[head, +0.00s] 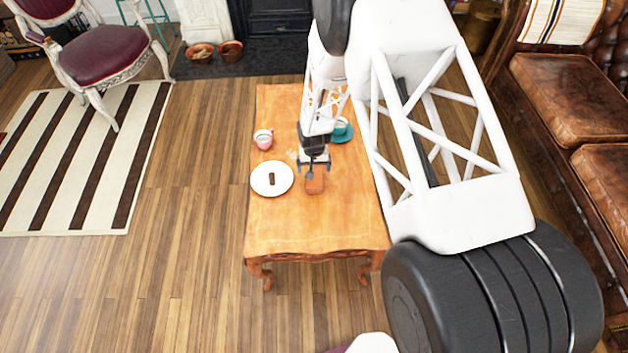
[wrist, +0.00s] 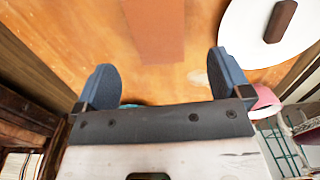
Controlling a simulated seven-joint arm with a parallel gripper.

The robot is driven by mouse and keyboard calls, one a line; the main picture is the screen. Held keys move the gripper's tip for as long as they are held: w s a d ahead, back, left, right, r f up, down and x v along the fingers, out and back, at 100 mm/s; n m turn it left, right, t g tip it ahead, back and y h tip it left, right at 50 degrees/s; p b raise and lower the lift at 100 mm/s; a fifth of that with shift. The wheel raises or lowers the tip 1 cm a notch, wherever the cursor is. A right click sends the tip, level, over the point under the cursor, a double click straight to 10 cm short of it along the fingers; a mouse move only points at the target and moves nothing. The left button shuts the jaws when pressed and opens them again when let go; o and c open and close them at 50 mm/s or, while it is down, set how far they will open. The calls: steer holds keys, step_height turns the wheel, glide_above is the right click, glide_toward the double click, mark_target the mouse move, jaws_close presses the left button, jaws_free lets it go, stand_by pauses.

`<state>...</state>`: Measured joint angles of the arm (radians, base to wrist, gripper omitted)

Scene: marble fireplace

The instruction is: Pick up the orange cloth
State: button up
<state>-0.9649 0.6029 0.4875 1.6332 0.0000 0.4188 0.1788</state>
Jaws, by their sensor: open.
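The orange cloth (head: 315,185) is a small, flat brown-orange rectangle on the wooden table, just in front of my gripper (head: 314,172) in the head view. In the wrist view the cloth (wrist: 155,32) shows at the top middle, only slightly darker than the tabletop and cut off by the frame's top edge. My gripper (wrist: 163,85) is open there, with nothing between its two dark fingers. The cloth lies beyond the fingertips in that view. In the head view the gripper covers part of the cloth's far end.
A white plate (head: 257,183) holding a dark brown bar (head: 272,179) lies left of the cloth. A pink cup (head: 263,139) stands behind the plate. A teal cup and saucer (head: 344,135) stand behind and right of the gripper. The table's front part (head: 310,228) is clear.

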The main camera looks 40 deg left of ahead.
steer(key=shift+f, duration=0.75)
steer(key=shift+f, duration=0.15)
steer(key=shift+d+f, duration=0.1)
steer(key=shift+f, duration=2.35)
steer(key=c, duration=1.1)
steer(key=shift+o, duration=0.2)
steer(key=shift+r, duration=0.15)
steer(key=shift+r, duration=1.65)
steer(key=s+d, duration=0.3)
steer(key=d, duration=0.1)
steer(key=s+d+r, duration=0.1)
steer(key=s+d, duration=0.2)
steer(key=d, duration=0.1)
steer(key=s+d, duration=0.3)
steer(key=d, duration=0.2)
steer(key=shift+s+r, duration=0.2)
steer(key=shift+s, duration=0.05)
